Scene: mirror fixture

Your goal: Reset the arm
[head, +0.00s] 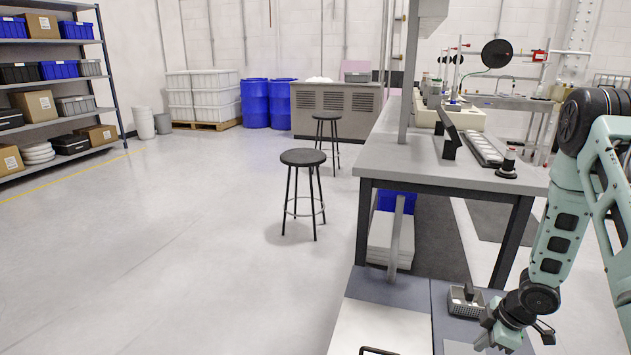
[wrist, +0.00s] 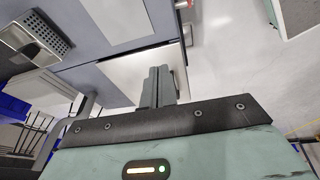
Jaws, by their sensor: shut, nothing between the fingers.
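My arm comes in from the right edge of the head view and bends down to the low grey-blue surface at the bottom. My gripper (head: 485,342) is low there, just right of a white panel (head: 388,325) and near a small perforated metal basket (head: 465,303). In the wrist view my gripper's fingers (wrist: 158,82) are together with nothing between them. The basket also shows in the wrist view (wrist: 42,36), at the upper left, apart from the fingers.
A grey workbench (head: 440,165) with a black stand and a tray stands beyond my arm. Two black stools (head: 303,158) stand to its left. A shelf (head: 50,90) with boxes and bins is at the far left. The floor (head: 170,230) between is clear.

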